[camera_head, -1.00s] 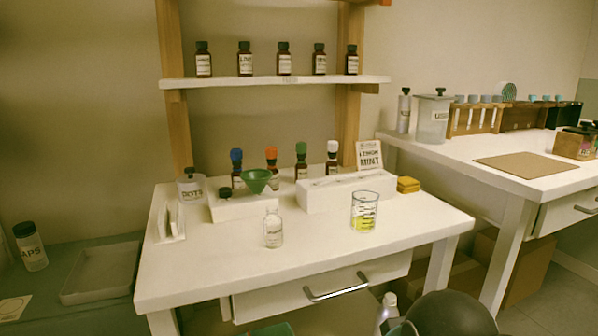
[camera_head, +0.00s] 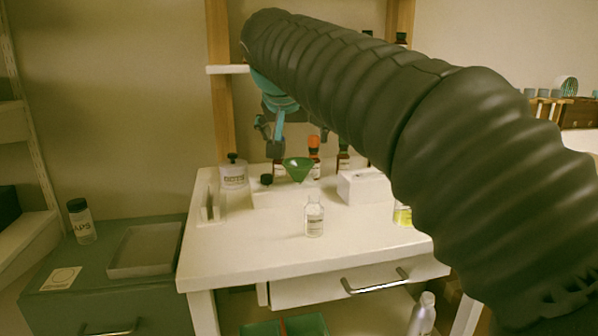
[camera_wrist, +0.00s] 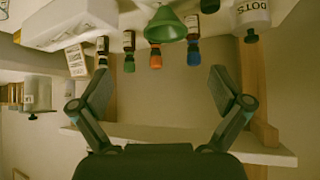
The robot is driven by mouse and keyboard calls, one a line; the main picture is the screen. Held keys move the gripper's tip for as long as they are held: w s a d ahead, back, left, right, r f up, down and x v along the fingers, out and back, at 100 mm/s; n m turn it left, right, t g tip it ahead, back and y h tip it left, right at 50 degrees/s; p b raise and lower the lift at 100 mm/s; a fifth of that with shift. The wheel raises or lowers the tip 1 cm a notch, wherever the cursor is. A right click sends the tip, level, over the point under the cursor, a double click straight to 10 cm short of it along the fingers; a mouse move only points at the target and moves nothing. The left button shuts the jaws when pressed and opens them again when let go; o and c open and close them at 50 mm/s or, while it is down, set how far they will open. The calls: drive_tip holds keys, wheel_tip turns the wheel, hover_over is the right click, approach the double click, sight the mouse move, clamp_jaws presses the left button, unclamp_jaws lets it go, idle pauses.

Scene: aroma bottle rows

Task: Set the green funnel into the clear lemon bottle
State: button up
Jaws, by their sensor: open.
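The green funnel (camera_head: 299,169) stands on a low white block at the back of the white table, wide mouth up. The clear bottle (camera_head: 314,217) stands upright in front of it on the table; its label is too small to read. In the wrist view the picture is upside down, and the funnel (camera_wrist: 165,27) shows at the top between and beyond my open, empty fingers (camera_wrist: 160,92). The clear bottle is not seen in the wrist view.
Dropper bottles with blue (camera_wrist: 194,57), orange (camera_head: 313,141) and green caps stand behind the funnel. A DOTS jar (camera_head: 234,175) is at left. A beaker with yellow liquid (camera_head: 402,215) is partly hidden by my arm. The table front (camera_head: 250,255) is clear.

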approach(298, 164)
drive_tip(key=shift+w+d+f, duration=0.2)
drive_tip(key=shift+d+f, duration=0.05)
drive_tip(key=shift+f, duration=0.3)
drive_tip(key=shift+w+d+f, duration=0.25)
drive_tip(key=shift+d+f, duration=0.05)
drive_tip(key=shift+f, duration=0.25)
drive_tip(key=shift+a+x, duration=0.2)
drive_tip(key=shift+x, duration=2.6)
drive_tip(key=shift+s+a, duration=0.1)
drive_tip(key=c, duration=1)
